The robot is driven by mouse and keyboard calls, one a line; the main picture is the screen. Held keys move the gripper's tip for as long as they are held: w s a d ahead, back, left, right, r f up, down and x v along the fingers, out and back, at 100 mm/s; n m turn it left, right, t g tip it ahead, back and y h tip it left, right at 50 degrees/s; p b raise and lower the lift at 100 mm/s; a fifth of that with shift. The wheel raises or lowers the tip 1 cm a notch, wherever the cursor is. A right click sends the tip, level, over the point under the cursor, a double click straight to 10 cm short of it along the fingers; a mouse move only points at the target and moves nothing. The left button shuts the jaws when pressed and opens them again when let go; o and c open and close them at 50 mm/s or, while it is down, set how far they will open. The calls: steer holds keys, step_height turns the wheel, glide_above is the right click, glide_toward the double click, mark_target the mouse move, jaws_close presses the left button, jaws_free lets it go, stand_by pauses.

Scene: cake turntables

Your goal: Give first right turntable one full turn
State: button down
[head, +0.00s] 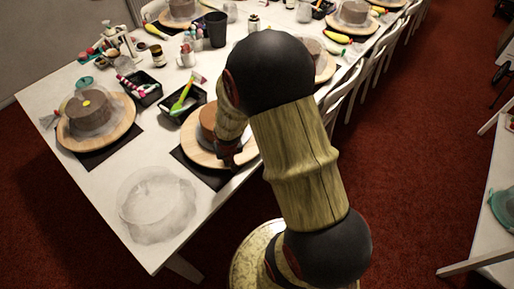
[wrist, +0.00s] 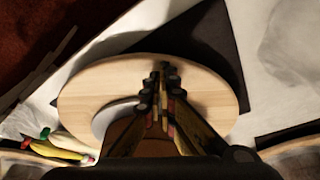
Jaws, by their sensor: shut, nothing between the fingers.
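The turntable at my gripper has a round light-wood top (head: 194,150) and stands on a black mat (head: 207,178) at the table's right side. A brown cake (head: 207,117) sits on it, partly hidden by my arm. In the wrist view the wooden top (wrist: 90,92) shows with the brown cake (wrist: 122,132) at the lower middle. My gripper (wrist: 163,72) is shut and empty, its tips over the far part of the wooden top. In the head view my gripper (head: 230,160) is low at the top's right side; I cannot tell if it touches.
Another turntable (head: 122,128) with a covered cake stands to the left. Black trays (head: 186,101) with tools lie between. A crumpled clear cover (head: 157,204) lies at the near corner. Chairs (head: 345,95) line the right side.

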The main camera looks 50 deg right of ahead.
mark_target(240, 158)
steer(key=shift+s+d+r+p, duration=0.25)
steer(key=shift+d+p, duration=0.2)
steer(key=shift+p, duration=0.3)
steer(key=shift+s+d+f+p, duration=0.1)
steer(key=shift+s+d+p, duration=0.2)
steer(key=shift+d+p, duration=0.25)
steer(key=shift+s+d+f+p, duration=0.1)
steer(key=shift+s+d+p, duration=0.25)
steer(key=shift+d, duration=0.25)
steer(key=shift+s+d+f+b, duration=0.2)
steer(key=shift+d+f+b, duration=0.05)
steer(key=shift+d+b, duration=0.5)
steer(key=shift+s+d+r+b, duration=0.1)
steer(key=shift+s+d+b, duration=0.35)
steer(key=shift+b, duration=0.45)
steer(key=shift+r, duration=0.1)
